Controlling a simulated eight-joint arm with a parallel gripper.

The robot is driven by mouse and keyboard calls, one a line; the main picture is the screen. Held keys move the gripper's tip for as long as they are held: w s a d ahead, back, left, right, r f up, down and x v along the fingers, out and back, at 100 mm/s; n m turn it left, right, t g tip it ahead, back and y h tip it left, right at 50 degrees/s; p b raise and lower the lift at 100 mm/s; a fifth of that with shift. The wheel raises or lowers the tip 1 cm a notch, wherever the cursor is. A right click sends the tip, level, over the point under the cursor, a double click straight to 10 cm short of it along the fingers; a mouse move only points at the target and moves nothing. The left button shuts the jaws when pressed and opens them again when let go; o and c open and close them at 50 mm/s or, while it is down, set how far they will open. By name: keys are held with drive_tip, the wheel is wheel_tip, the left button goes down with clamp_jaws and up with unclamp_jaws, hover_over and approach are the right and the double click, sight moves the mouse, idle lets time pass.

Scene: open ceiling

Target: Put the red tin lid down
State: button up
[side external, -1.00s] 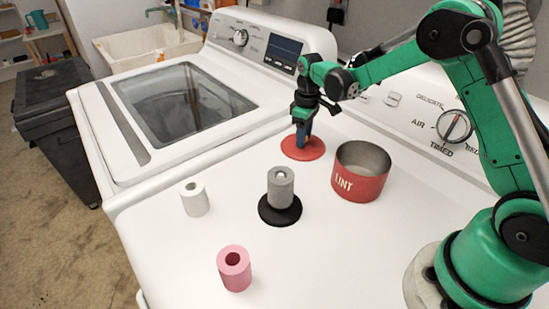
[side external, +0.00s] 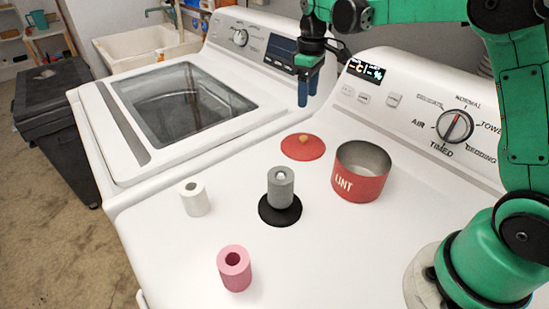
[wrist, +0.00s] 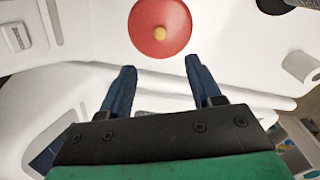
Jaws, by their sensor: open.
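The red tin lid (side external: 303,148), a flat disc with a small tan knob, lies on the white dryer top behind the grey roll. It also shows at the top of the wrist view (wrist: 161,28), apart from my fingers. My gripper (side external: 308,92) is open and empty, above the lid, with its blue fingers pointing down. In the wrist view my gripper (wrist: 158,72) has a clear gap between its fingers. The red tin (side external: 360,172), marked LINT, stands open to the right of the lid.
A grey roll (side external: 281,188) stands on a black round base (side external: 280,212). A white roll (side external: 195,198) and a pink roll (side external: 235,268) stand nearer the front edge. The dryer's control panel (side external: 420,115) rises behind. The front right of the top is clear.

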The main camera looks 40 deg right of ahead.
drive_tip(key=s+a+r+m+t, duration=0.2)
drive_tip(key=s+a+r+t, duration=0.15)
drive_tip(key=s+r, duration=0.2)
drive_tip(key=s+a+f+m+t, duration=0.2)
drive_tip(key=s+a+f+t, duration=0.1)
drive_tip(key=s, duration=0.5)
drive_tip(key=shift+s+a+f+m+t, duration=0.3)
drive_tip(key=shift+s+a+f+t, duration=0.15)
drive_tip(key=shift+a, duration=0.3)
